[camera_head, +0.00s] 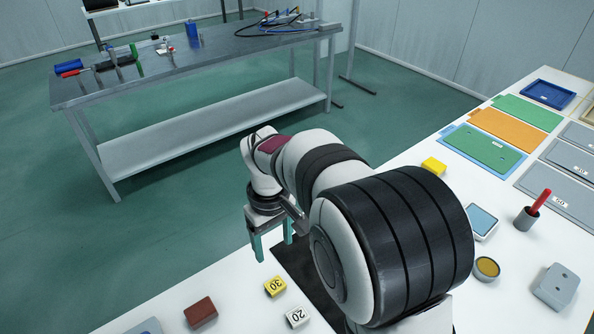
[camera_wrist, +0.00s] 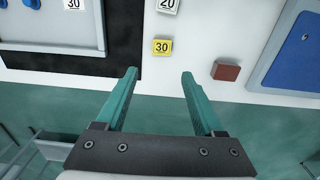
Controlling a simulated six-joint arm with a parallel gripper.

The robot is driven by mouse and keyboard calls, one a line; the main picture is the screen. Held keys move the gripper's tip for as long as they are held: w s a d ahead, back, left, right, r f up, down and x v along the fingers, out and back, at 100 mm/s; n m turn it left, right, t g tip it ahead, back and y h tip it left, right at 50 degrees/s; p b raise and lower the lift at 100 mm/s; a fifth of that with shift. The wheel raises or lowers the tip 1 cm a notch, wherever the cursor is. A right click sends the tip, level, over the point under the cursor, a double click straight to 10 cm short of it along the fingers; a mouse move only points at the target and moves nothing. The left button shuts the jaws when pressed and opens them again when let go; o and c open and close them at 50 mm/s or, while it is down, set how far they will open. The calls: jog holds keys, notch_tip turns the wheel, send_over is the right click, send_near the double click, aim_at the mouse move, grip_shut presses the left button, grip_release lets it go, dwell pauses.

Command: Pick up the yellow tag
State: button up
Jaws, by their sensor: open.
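The yellow tag (camera_head: 275,286), a small block marked 30, sits on the white table in front of my arm. It also shows in the wrist view (camera_wrist: 162,47), beyond the fingertips and roughly centred between them. My gripper (camera_head: 272,245) has teal fingers, spread apart with nothing between them. In the wrist view my gripper (camera_wrist: 158,75) points toward the tag and is apart from it. In the head view the gripper is up and to the left of the tag.
A white tag marked 20 (camera_head: 297,316) lies close to the yellow tag. A brown-red block (camera_head: 201,312) lies to its left. A dark mat (camera_head: 297,262) is beside it. A plain yellow block (camera_head: 433,166) lies farther back, near coloured panels (camera_head: 508,130).

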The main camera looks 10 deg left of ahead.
aim_at(275, 284)
jog(key=f, duration=1.6)
jog(key=shift+a+f, duration=0.1)
jog(key=shift+a, duration=0.2)
jog(key=c, duration=1.1)
